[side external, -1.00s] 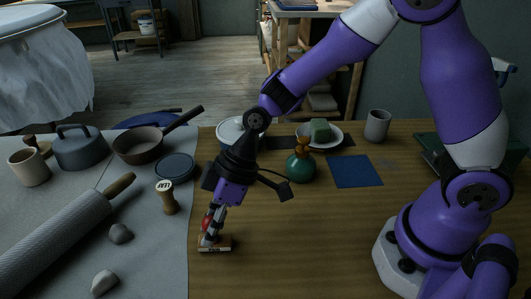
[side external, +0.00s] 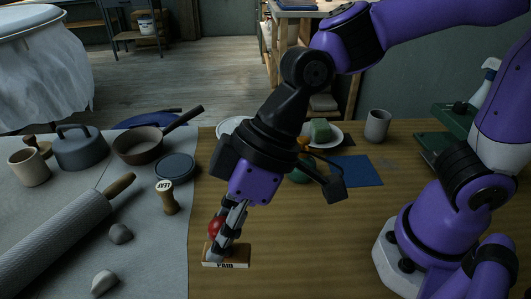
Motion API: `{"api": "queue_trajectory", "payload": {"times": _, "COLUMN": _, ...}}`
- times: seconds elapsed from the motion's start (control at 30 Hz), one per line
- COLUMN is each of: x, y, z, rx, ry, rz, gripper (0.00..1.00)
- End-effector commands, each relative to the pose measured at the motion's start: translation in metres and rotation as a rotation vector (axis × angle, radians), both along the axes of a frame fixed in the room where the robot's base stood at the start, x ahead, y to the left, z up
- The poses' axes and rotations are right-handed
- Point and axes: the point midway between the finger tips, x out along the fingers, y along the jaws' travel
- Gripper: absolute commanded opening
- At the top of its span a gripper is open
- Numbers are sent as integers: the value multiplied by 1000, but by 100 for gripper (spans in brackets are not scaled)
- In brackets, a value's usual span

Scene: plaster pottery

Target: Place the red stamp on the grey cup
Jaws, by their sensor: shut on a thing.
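The red stamp has a round red knob (side external: 215,228) and a flat wooden base (side external: 228,264) marked "PAID". My gripper (side external: 226,247) points down and is shut on the stamp at the front left of the wooden table. The fingers partly hide the knob. The base looks slightly raised, but its gap to the table is hard to judge. The grey cup (side external: 377,125) stands upright at the back of the table, to the right of and well apart from my gripper.
A plate (side external: 334,133) with a green block (side external: 320,130) and a partly hidden green vase (side external: 299,174) stand between. A blue mat (side external: 362,172) lies before the grey cup. A green machine (side external: 440,130) is at right. The left cloth holds a rolling pin (side external: 60,245), pan (side external: 138,146) and wooden stamp (side external: 167,198).

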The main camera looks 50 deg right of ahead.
Motion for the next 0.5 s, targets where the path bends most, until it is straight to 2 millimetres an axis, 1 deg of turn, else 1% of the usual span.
{"api": "queue_trajectory", "payload": {"times": 0.07, "x": 21, "y": -16, "z": 2, "rx": 1, "ry": -2, "rz": -117, "gripper": 0}}
{"api": "queue_trajectory", "payload": {"times": 0.17, "x": 56, "y": -48, "z": 5, "rx": 0, "ry": -4, "rz": -324, "gripper": 0}}
{"api": "queue_trajectory", "payload": {"times": 0.2, "x": 70, "y": -64, "z": 7, "rx": 0, "ry": -4, "rz": -424, "gripper": 0}}
{"api": "queue_trajectory", "payload": {"times": 0.27, "x": 91, "y": -93, "z": 11, "rx": 0, "ry": -6, "rz": -584, "gripper": 0}}
{"api": "queue_trajectory", "payload": {"times": 0.3, "x": 102, "y": -113, "z": 14, "rx": 0, "ry": -6, "rz": -694, "gripper": 0}}
{"api": "queue_trajectory", "payload": {"times": 0.37, "x": 117, "y": -146, "z": 19, "rx": 0, "ry": -7, "rz": -868, "gripper": 0}}
{"api": "queue_trajectory", "payload": {"times": 0.4, "x": 125, "y": -170, "z": 23, "rx": -2, "ry": -7, "rz": -989, "gripper": 0}}
{"api": "queue_trajectory", "payload": {"times": 0.47, "x": 133, "y": -206, "z": 30, "rx": -3, "ry": -8, "rz": -1175, "gripper": 0}}
{"api": "queue_trajectory", "payload": {"times": 0.5, "x": 136, "y": -231, "z": 34, "rx": -3, "ry": -9, "rz": -1302, "gripper": 0}}
